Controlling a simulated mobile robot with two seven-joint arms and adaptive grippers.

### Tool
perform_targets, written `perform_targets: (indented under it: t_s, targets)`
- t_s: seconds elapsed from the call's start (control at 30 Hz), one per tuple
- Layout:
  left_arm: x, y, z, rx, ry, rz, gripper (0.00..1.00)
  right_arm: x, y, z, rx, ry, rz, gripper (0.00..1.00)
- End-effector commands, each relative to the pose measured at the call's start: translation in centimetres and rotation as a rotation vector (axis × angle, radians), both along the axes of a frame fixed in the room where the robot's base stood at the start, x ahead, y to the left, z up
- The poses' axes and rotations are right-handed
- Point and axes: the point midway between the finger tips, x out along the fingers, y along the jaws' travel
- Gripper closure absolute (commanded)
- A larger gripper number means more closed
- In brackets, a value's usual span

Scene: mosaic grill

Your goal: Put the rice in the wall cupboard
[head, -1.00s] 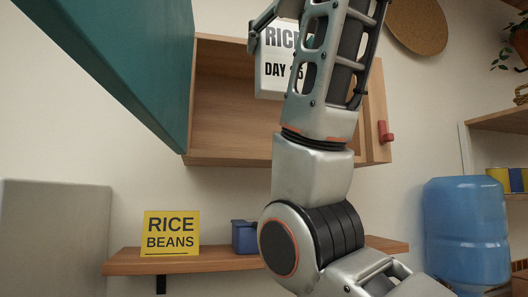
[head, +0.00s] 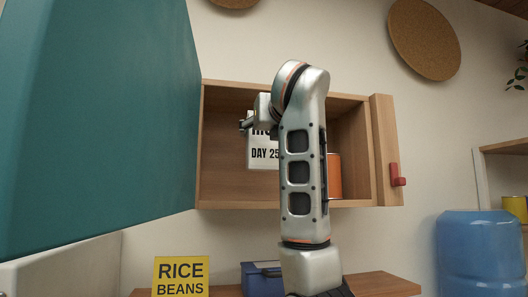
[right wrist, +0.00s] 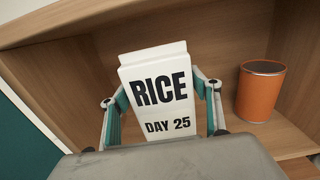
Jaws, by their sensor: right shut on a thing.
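The white rice box, marked "RICE DAY 25" (right wrist: 158,95), is held upright between the fingers of my right gripper (right wrist: 162,108) in the right wrist view. In the head view, the rice box (head: 263,153) shows in the opening of the wooden wall cupboard (head: 225,185), partly hidden by my right gripper (head: 258,122) and arm. The cupboard's teal door (head: 95,120) stands open at the left. I cannot tell whether the box touches the cupboard floor. My left gripper is not in view.
An orange can (right wrist: 261,90) stands inside the cupboard, right of the rice box; it also shows in the head view (head: 334,175). A red handle (head: 397,176) sticks out at the right.

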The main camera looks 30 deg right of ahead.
Motion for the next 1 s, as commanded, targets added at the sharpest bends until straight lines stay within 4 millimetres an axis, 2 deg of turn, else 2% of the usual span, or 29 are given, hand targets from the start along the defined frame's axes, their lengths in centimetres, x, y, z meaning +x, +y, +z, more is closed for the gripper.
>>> perform_targets:
  t_s: [0.13,0.37,0.57,1.0]
  targets:
    - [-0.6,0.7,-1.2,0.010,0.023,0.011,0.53,0.0,-0.1,-2.1,-0.003,-0.002,-0.004,0.75]
    - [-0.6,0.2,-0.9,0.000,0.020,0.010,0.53,-0.1,-0.1,-3.6,-0.001,-0.002,-0.003,0.75]
    - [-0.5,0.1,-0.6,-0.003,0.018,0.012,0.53,-0.1,-0.1,-6.4,-0.002,-0.001,-0.003,0.75]
    - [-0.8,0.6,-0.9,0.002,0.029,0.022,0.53,0.2,-0.1,-7.0,-0.002,-0.003,-0.002,0.75]
